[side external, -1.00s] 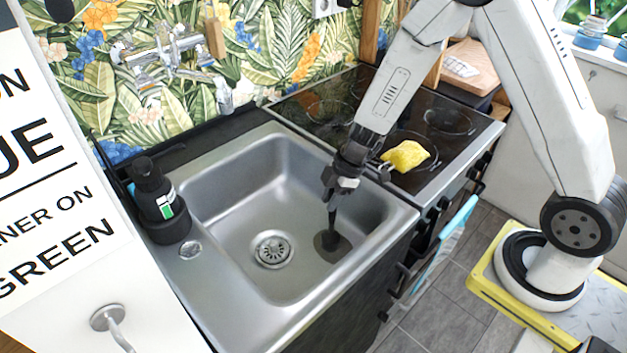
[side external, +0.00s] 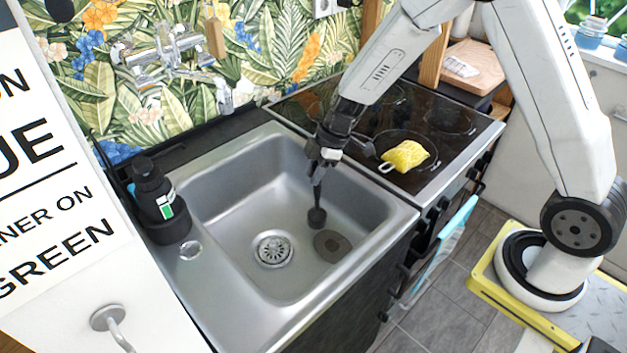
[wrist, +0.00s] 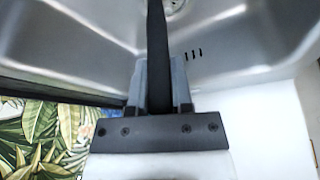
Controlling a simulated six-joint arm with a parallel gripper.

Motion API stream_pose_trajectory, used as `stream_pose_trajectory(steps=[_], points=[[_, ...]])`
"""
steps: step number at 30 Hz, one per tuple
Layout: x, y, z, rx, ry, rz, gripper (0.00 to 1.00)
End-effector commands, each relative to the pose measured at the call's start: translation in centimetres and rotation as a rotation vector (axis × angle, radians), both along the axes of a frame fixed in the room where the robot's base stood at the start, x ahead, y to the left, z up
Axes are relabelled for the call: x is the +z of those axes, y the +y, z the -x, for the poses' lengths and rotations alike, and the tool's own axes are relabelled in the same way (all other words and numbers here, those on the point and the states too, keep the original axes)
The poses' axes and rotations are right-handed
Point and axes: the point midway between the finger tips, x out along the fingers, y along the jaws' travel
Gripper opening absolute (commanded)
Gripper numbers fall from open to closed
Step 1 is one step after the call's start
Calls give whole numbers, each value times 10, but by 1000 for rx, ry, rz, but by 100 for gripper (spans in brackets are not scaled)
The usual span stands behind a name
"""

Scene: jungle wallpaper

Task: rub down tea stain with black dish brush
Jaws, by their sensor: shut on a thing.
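My gripper (side external: 324,152) is over the sink, shut on the handle of the black dish brush (side external: 317,217). The brush hangs nearly upright with its head low, at or just above the sink floor; I cannot tell whether it touches. The tea stain (side external: 332,245) is a dark round patch with a darker middle on the sink floor, just right of and nearer the camera than the brush head. The wrist view shows the black handle (wrist: 157,60) between the jaws; the brush head and the stain are out of that picture.
The steel sink (side external: 215,190) has a drain (side external: 273,251) left of the stain. A black bottle (side external: 153,190) stands at its left rim, under the tap (side external: 180,50) side. Right of the sink, a pan (side external: 405,138) with a yellow sponge-like thing (side external: 405,156) sits on the black hob.

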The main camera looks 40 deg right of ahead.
Motion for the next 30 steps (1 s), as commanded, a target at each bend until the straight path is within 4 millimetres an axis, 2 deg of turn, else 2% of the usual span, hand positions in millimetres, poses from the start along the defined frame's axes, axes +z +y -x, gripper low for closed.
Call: stream_pose_trajectory(steps=[6,12,30], points=[[21,0,0,0,-2,0,0],[33,0,0,0,-1,-1,0],[35,0,0,0,0,0,0]])
